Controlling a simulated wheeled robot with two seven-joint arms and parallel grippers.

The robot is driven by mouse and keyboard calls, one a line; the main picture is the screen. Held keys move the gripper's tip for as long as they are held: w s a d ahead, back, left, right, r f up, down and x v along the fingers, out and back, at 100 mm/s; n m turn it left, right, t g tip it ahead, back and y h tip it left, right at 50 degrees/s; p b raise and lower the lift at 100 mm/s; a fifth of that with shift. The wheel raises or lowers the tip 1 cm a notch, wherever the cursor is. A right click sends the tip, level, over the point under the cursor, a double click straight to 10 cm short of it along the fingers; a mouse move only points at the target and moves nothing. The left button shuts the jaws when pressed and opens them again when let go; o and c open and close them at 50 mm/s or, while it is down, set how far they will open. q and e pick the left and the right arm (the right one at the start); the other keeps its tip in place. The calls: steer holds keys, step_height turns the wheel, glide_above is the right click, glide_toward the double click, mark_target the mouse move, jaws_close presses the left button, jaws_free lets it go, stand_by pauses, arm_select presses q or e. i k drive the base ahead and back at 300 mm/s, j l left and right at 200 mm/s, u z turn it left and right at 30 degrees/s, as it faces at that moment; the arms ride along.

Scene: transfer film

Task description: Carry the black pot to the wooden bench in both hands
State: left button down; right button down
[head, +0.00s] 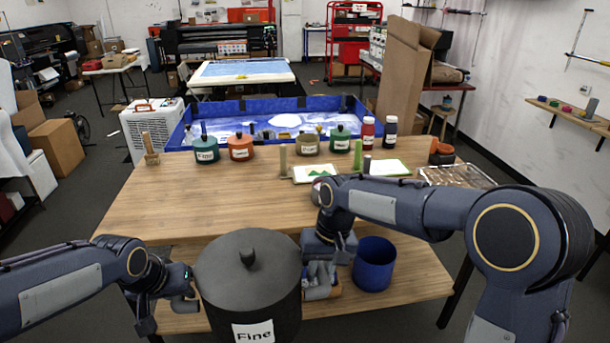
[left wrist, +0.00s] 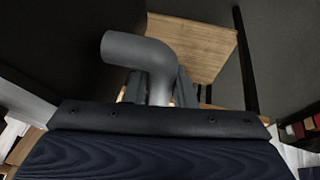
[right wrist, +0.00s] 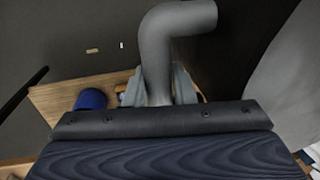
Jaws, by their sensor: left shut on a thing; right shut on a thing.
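The black pot (head: 240,280), lidded, with a round knob and a white label reading "Fine", is upright at the bottom middle of the head view, at the near side of the wooden bench (head: 215,200). My left gripper (head: 180,290) is shut on the pot's grey bent left handle, which shows in the left wrist view (left wrist: 140,52). My right gripper (head: 320,275) is shut on its right handle, seen in the right wrist view (right wrist: 160,55). The pot's underside is out of view, and its body hides part of the bench's lower shelf (head: 408,275).
A blue bin (head: 373,265) stands on the lower shelf just right of my right gripper. Green (head: 206,150) and orange (head: 241,148) pots, bottles and white boards (head: 315,174) line the bench's far side. The bench top's near left and middle are clear.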

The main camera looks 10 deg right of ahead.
mark_target(246, 204)
steer(key=i, duration=1.65)
